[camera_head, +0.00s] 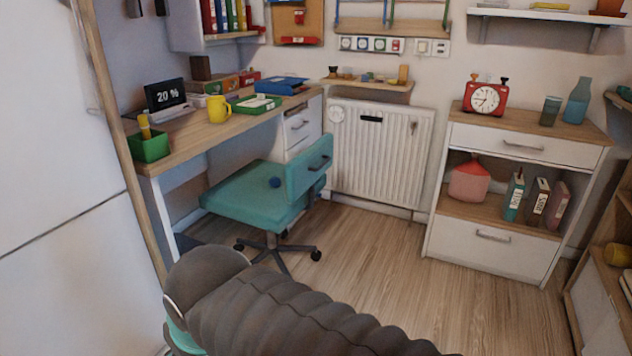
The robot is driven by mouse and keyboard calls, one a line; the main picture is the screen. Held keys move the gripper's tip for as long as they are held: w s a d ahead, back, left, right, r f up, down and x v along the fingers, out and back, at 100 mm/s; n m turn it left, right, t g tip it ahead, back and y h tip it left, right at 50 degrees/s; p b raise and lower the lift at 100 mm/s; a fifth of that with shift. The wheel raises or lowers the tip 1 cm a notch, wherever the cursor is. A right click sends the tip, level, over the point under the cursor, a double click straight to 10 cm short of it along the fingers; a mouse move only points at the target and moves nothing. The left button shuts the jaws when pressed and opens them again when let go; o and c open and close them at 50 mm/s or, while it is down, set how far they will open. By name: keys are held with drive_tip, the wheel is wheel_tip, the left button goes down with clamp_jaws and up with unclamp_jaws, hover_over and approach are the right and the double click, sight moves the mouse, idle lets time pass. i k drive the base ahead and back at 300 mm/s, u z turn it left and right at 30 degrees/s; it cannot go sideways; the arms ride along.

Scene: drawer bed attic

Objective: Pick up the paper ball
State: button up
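A small dark blue lump (275,182) lies on the teal seat of the office chair (240,197), close to the backrest. It may be the paper ball, but it is too small to tell whether it is paper. No other paper ball shows clearly. My gripper's fingers are not visible. A large grey ribbed form (290,310) with a bit of teal at its left end fills the bottom foreground and hides part of the floor; I cannot tell for sure whether it is my arm.
The chair stands at a wooden desk (215,128) holding a laptop, a yellow mug (218,109) and green trays. A white radiator (379,155) is behind it. A white cabinet (515,190) stands at right, with shelving at the far right edge. Wooden floor (440,280) between them is clear.

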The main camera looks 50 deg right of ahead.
sight(275, 182)
drive_tip(key=z, duration=1.9)
drive_tip(key=i, duration=1.85)
drive_tip(key=u, duration=0.65)
